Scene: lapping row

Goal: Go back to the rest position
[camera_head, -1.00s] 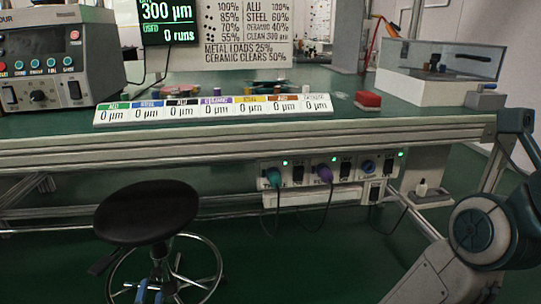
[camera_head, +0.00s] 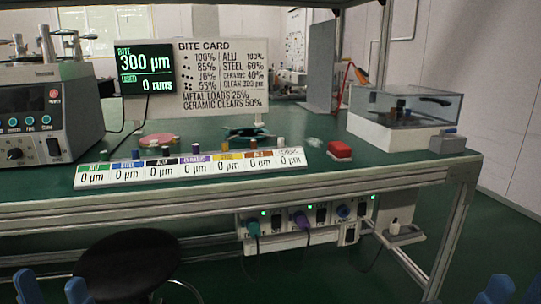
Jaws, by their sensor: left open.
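My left gripper (camera_head: 50,289) shows at the bottom left edge as two blue fingertips with a gap between them. It is open and empty, in front of the bench and left of the dark round stool. Blue tips of my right gripper (camera_head: 515,291) show at the bottom right corner, cut off by the frame edge, so its opening is unclear. Neither gripper touches anything that I can see. The rest of both arms is out of view.
The stool (camera_head: 130,265) stands in front. Floor at the right is clear.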

